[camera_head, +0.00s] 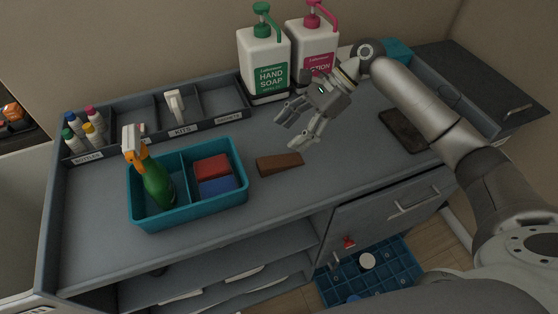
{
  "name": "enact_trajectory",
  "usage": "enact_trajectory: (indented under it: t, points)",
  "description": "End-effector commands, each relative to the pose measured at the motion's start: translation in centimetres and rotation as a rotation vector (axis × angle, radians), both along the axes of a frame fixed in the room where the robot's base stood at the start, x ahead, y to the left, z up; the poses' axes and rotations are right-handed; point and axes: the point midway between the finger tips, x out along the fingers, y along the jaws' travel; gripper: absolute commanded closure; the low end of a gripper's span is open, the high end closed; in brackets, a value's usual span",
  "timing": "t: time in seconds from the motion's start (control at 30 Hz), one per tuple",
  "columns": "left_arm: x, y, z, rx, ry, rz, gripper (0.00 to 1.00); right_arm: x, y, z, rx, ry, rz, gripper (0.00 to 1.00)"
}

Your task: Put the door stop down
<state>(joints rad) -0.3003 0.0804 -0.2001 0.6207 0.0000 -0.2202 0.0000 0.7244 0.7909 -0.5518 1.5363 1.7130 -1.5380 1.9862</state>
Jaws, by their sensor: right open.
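The door stop (280,163) is a brown wedge. It lies flat on the grey vanity top (330,177), just to the right of the teal caddy (191,213). My right gripper (297,132) is open and empty, with its fingers above and to the right of the door stop, apart from it in the picture. My left gripper is not in view.
The caddy holds a green spray bottle (157,184) and red (212,167) and blue (217,187) blocks. Hand soap (264,60) and lotion (312,45) pump bottles stand behind my gripper. A dark flat object (403,131) lies to the right. A divided organizer (185,130) lines the back left.

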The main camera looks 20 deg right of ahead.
Motion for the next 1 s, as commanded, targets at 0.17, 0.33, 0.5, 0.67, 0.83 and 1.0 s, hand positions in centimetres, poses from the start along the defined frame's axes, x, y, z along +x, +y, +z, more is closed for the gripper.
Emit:
enact_trajectory:
  t: [0.17, 0.33, 0.5, 0.67, 0.83, 1.0]
  points:
    - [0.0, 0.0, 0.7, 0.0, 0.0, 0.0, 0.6, -0.2, 1.9, -1.6, 0.004, 0.011, -0.005, 0.38]
    - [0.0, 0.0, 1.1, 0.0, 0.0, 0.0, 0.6, -0.2, 3.5, -3.3, 0.003, 0.009, -0.005, 0.38]
    - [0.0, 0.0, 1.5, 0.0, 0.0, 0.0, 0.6, -0.3, 4.2, -4.2, 0.001, 0.008, -0.005, 0.38]
    - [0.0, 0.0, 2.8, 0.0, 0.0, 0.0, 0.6, -0.6, 5.8, -5.8, 0.002, 0.01, -0.004, 0.38]
    - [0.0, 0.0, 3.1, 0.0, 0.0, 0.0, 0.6, -0.6, 7.2, -7.4, 0.001, 0.007, -0.004, 0.38]
    - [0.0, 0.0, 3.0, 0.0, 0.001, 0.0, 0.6, -0.6, 7.4, -7.8, 0.0, 0.005, -0.005, 0.38]
